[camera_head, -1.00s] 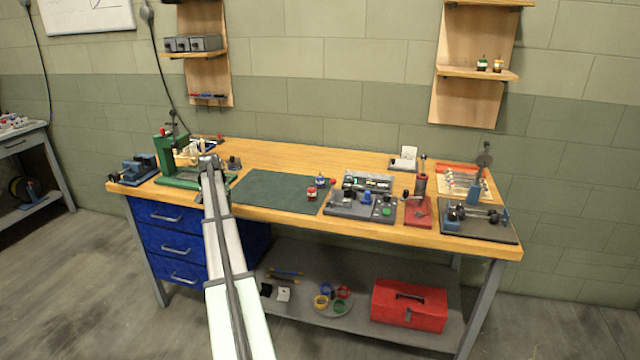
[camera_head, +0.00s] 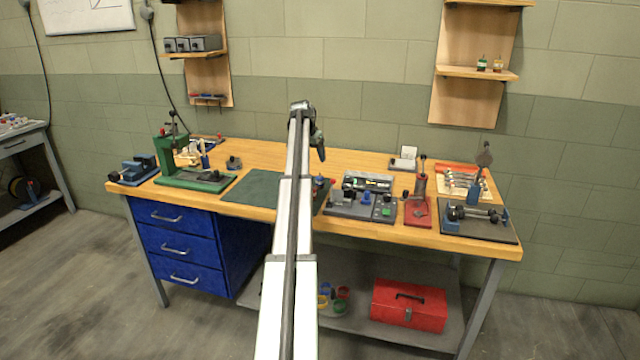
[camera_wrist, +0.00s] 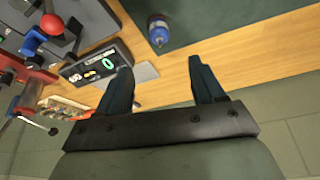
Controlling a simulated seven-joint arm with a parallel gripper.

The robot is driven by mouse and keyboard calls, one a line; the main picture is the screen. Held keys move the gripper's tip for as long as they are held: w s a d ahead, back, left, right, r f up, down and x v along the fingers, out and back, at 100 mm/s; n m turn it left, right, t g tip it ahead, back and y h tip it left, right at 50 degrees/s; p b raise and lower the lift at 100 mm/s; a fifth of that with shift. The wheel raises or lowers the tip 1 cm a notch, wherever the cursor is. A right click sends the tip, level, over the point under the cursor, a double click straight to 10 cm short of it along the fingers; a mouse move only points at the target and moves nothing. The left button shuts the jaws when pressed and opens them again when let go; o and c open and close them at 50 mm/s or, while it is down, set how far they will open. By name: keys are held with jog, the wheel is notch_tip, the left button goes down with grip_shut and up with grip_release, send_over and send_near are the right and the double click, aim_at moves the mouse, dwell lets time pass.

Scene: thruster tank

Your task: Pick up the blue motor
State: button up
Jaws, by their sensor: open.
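A blue-topped motor with a silver body (camera_wrist: 158,30) stands on the dark green mat (camera_wrist: 205,22), near its edge, in the wrist view. In the head view my arm hides most of that spot on the mat (camera_head: 252,188). My gripper (camera_wrist: 161,68) is open and empty, its two dark blue fingers spread apart. The motor lies beyond the fingertips, roughly in line with the gap, and is not touched. In the head view my gripper (camera_head: 319,150) is raised above the back half of the bench.
A grey test station (camera_head: 360,204) with a lit display stands just right of the mat. A red-based press (camera_head: 418,212) and a dark fixture board (camera_head: 480,228) stand further right. A green press (camera_head: 190,180) stands left. The wall rises behind the bench.

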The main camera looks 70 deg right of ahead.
aim_at(320, 176)
jog(key=x, duration=1.2)
jog(key=shift+d+f, duration=0.1)
jog(key=c, duration=1.2)
notch_tip(320, 176, up, 8)
jog(key=shift+r, duration=0.1)
jog(key=s+a+r+m, duration=0.1)
jog(key=s+a+r, duration=0.15)
jog(key=s, duration=0.95)
jog(key=shift+n, duration=0.5)
jog(key=a, duration=0.2)
jog(key=s+a+f, duration=0.1)
jog(key=a, duration=0.2)
jog(key=s+a+f, duration=0.1)
jog(key=a, duration=0.2)
jog(key=shift+s, duration=0.2)
